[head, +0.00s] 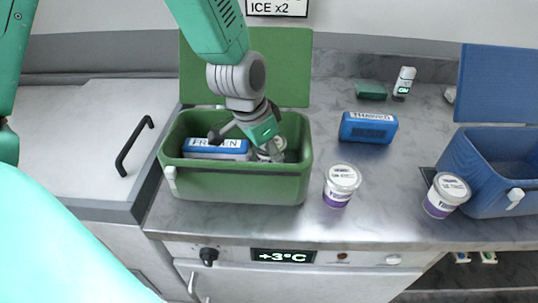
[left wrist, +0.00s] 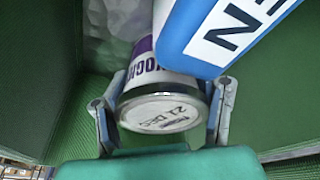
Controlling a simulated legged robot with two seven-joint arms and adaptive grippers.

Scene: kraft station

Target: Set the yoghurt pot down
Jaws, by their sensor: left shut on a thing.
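My left gripper (head: 268,150) reaches down inside the open green cool box (head: 235,188). It is shut on a white and purple yoghurt pot (left wrist: 162,97), whose lid reads "21 DEC" in the left wrist view. The fingers (left wrist: 163,112) grip the pot on both sides near the lid. In the head view the held pot (head: 277,144) is partly hidden by the gripper. A blue and white ice block marked "FROZEN" (head: 216,147) lies beside it in the box. It overlaps the pot in the left wrist view (left wrist: 215,35). Whether the pot touches the box floor I cannot tell. My right gripper is not in view.
A second yoghurt pot (head: 341,185) stands right of the green box. A third (head: 446,195) stands by the open blue box (head: 475,180). A blue "THAWED" block (head: 368,128), a green block (head: 371,91) and a small white bottle (head: 404,83) are behind on the counter.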

